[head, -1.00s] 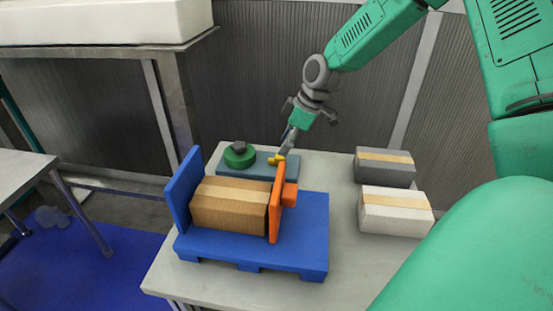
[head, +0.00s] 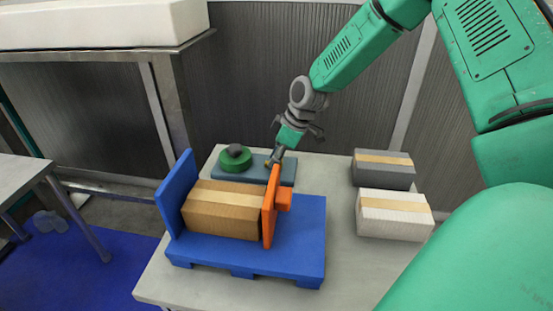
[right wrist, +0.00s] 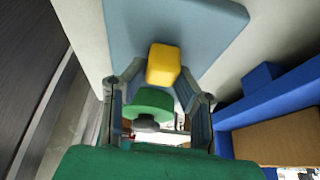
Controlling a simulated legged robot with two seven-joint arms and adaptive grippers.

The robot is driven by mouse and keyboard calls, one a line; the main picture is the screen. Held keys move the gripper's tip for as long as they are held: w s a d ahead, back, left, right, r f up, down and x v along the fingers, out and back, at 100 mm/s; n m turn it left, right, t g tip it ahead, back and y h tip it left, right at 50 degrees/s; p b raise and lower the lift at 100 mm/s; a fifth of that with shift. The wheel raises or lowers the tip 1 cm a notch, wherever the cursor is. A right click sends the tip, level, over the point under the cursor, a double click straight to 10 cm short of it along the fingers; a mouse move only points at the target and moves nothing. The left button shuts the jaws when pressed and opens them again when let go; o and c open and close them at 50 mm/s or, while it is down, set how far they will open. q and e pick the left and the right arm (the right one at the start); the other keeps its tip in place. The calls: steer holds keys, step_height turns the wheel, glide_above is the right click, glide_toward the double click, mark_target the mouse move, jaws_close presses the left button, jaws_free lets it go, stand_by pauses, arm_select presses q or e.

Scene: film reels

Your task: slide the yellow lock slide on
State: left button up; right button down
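The yellow lock slide (right wrist: 163,63) is a small block over the grey-blue plate (right wrist: 205,20). In the right wrist view it sits at the tips of my right gripper (right wrist: 161,72), whose fingers are spread on either side of it; firm contact cannot be seen. In the head view my right gripper (head: 273,160) points down behind the orange plate (head: 269,205) and mostly hides the slide. The orange plate stands upright against a brown carton (head: 222,210) on the blue pallet-like base (head: 255,262). My left gripper is out of view.
A green reel (head: 236,163) with a dark knob sits on the plate's left part. A grey box (head: 383,174) and a white box (head: 393,218) stand on the right of the table (head: 343,265). The table between them and the blue base is clear.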

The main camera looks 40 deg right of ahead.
mark_target(259, 165)
steer(key=shift+w+a+f, duration=0.2)
steer(key=shift+w+a, duration=0.35)
steer(key=shift+w, duration=0.05)
steer(key=shift+w+a+f, duration=0.15)
steer(key=shift+w+a, duration=0.4)
steer(key=shift+w, duration=0.05)
steer(key=c, duration=1.7)
jaws_free()
steer(key=shift+s+d, duration=0.1)
steer(key=o, duration=0.4)
steer(key=shift+w+d+f, duration=0.1)
steer(key=shift+w+d, duration=0.05)
steer(key=shift+w, duration=0.05)
steer(key=shift+r, duration=0.25)
steer(key=v, duration=1.1)
steer(key=shift+r, duration=0.3)
